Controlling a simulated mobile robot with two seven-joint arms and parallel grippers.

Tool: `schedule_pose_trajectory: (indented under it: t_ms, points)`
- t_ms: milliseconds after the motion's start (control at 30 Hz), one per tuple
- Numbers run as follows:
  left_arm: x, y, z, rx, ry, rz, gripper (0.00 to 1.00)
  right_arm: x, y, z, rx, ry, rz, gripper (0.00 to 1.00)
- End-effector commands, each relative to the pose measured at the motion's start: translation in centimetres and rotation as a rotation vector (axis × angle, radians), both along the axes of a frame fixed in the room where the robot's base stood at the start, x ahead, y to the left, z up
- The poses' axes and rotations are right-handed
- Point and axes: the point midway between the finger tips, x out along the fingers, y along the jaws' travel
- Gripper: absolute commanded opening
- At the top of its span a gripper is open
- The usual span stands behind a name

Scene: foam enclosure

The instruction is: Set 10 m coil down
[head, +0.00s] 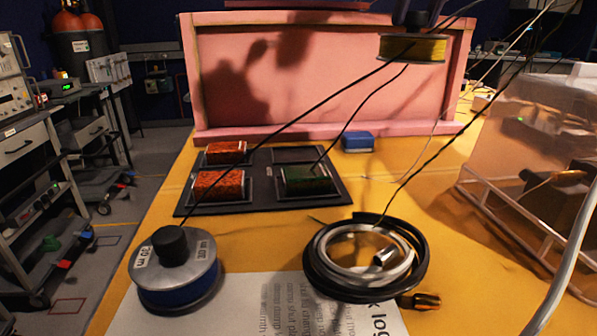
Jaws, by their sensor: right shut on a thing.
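My right gripper (418,10) comes in at the top edge, shut on the knob of a spool of yellow wire (412,48). The spool hangs level in the air in front of the pink foam wall. No length marking can be read on it. A silver spool with blue winding and a black knob (178,268) stands on the yellow table at front left. My left gripper is not in view.
A black tray (262,205) holds two orange blocks and a green block; its back right recess looks empty. A blue block (357,141) is behind. A black and white cable coil (313,275) lies on printed paper. A clear box (530,135) stands right. Loose cables cross the view.

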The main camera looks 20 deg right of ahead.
Motion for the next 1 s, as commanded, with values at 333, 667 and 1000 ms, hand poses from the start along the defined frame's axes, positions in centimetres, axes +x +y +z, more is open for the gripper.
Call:
schedule_pose_trajectory:
  t_ms: [333, 667, 1000]
  points:
    - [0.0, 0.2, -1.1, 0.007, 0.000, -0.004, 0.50, 0.1, -0.7, -5.5, -0.001, 0.008, -0.112, 0.00]
    - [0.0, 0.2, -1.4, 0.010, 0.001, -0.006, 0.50, 0.2, -0.7, -14.0, 0.000, 0.005, -0.109, 0.00]
    - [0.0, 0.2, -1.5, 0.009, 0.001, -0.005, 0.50, 0.2, -0.6, -18.2, 0.001, 0.006, -0.109, 0.00]
